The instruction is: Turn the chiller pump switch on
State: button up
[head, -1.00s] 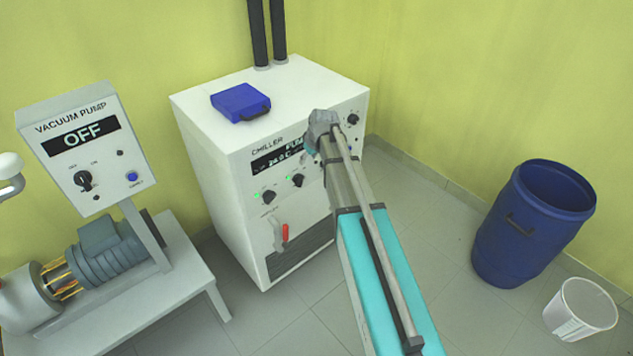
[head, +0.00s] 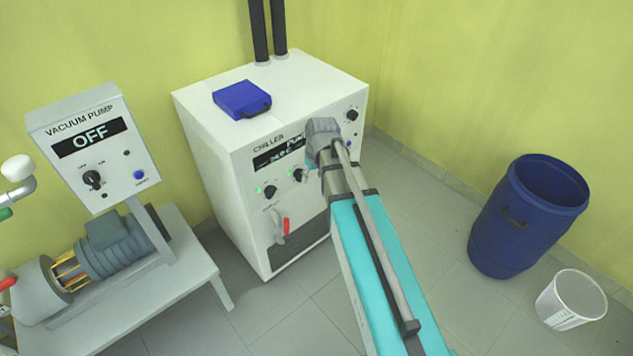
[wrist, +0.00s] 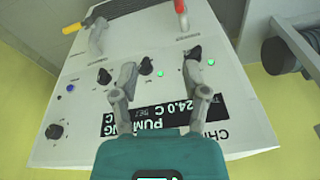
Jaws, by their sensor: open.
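The white chiller (head: 215,150) stands against the wall, with a dark display and black rotary knobs on its front panel. In the wrist view the panel appears upside down; the display (wrist: 150,115) shows 24.0 C and part of the word PUMP. Two knobs, one in the middle (wrist: 146,65) and one to the right (wrist: 194,54), each have a lit green light beside them. The small knob labels are unreadable. My gripper (wrist: 162,72) is open and empty in front of the panel, its fingers either side of the middle knob. Contact cannot be told. The head view largely hides the fingers.
A red-handled valve (head: 283,228) sticks out low on the chiller front. A blue case (head: 241,99) lies on its top. The vacuum pump panel (head: 95,145), reading OFF, stands left. A blue drum (head: 500,235) and white bucket (head: 560,310) stand on the right floor.

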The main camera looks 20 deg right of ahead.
jog(key=s+r+m+g+p, duration=0.1)
jog(key=s+r, duration=0.1)
jog(key=s, duration=0.4)
jog(key=shift+a+p, duration=0.2)
jog(key=shift+p, duration=0.15)
jog(key=shift+f, duration=0.1)
jog(key=s+m+g+h, duration=0.1)
jog(key=s, duration=0.6)
jog(key=shift+a+m, duration=0.15)
jog(key=shift+m, duration=0.15)
jog(key=shift+s, duration=0.1)
